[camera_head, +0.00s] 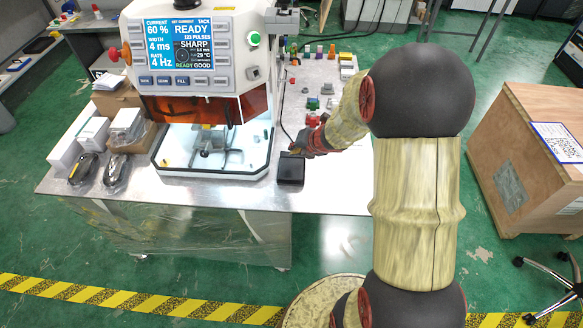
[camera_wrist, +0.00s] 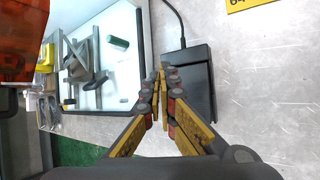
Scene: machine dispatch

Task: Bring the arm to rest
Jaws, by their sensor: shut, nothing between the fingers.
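My gripper (camera_wrist: 161,70) is shut and empty in the wrist view, its two yellow fingers meeting at the tips. It is above the table, over the left edge of a black box with a cable (camera_wrist: 199,80). In the head view my gripper (camera_head: 298,148) is at the end of my bent arm, right of the machine's base and just above the black box (camera_head: 290,170). I cannot tell whether the fingertips touch the box. My arm covers the right part of the table in the head view.
The machine (camera_head: 197,50) with a lit screen stands left of my gripper, its white base tray (camera_wrist: 115,15) close by. Small coloured parts (camera_head: 318,52) lie at the table's back. White boxes (camera_head: 92,135) stand left. A wooden crate (camera_head: 525,185) is on the right floor.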

